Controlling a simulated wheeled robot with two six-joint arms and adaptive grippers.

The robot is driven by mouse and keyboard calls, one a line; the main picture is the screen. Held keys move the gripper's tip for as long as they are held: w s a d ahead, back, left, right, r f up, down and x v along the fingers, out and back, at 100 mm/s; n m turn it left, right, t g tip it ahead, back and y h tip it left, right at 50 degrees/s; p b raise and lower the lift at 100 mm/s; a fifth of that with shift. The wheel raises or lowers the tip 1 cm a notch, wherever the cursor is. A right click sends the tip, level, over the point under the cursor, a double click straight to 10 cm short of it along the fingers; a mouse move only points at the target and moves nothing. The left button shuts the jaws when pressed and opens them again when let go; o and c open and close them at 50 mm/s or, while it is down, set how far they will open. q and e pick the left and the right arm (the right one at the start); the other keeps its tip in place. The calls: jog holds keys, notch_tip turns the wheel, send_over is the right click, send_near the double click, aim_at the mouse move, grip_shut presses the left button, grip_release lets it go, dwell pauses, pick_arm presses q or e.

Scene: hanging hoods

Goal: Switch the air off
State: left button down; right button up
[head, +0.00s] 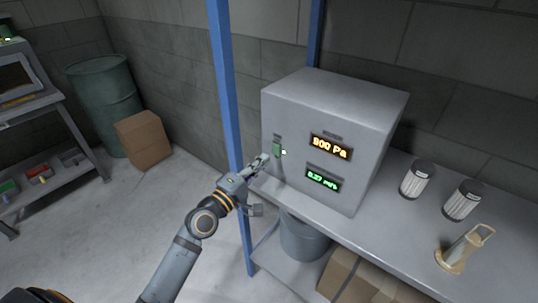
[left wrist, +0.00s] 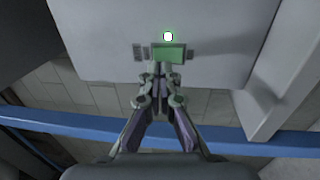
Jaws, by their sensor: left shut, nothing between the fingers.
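A grey control box (head: 322,125) stands on the shelf, with an orange pressure display (head: 331,147) reading about 800 or 900 Pa and a green display (head: 323,179) below it. A green switch (head: 277,150) is on the left part of its front, with a lit green lamp (head: 284,153) beside it. In the left wrist view the switch (left wrist: 168,55) is a green block under the bright lamp (left wrist: 168,36). My left gripper (head: 263,161) is shut and empty, its tips (left wrist: 160,72) at the switch's lower edge; I cannot tell whether they touch. My right gripper is not in view.
A blue post (head: 225,95) rises just left of the box. Two white canisters (head: 416,179) and a beige handled object (head: 464,248) stand on the shelf (head: 385,225) to the right. A bucket (head: 302,237) and a cardboard box (head: 360,280) are underneath.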

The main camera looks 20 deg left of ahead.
aim_at(276, 148)
pick_arm(q)
jog(key=shift+x, duration=1.9)
jog(key=shift+r+p, duration=0.15)
jog(key=shift+p, duration=0.35)
jog(key=p, duration=0.2)
jog(key=shift+w+r+g+p, duration=0.2)
jog(key=shift+r+g+p, duration=0.1)
jog(key=shift+r, duration=0.1)
jog(key=shift+f+b, duration=0.35)
jog(key=shift+f, duration=0.05)
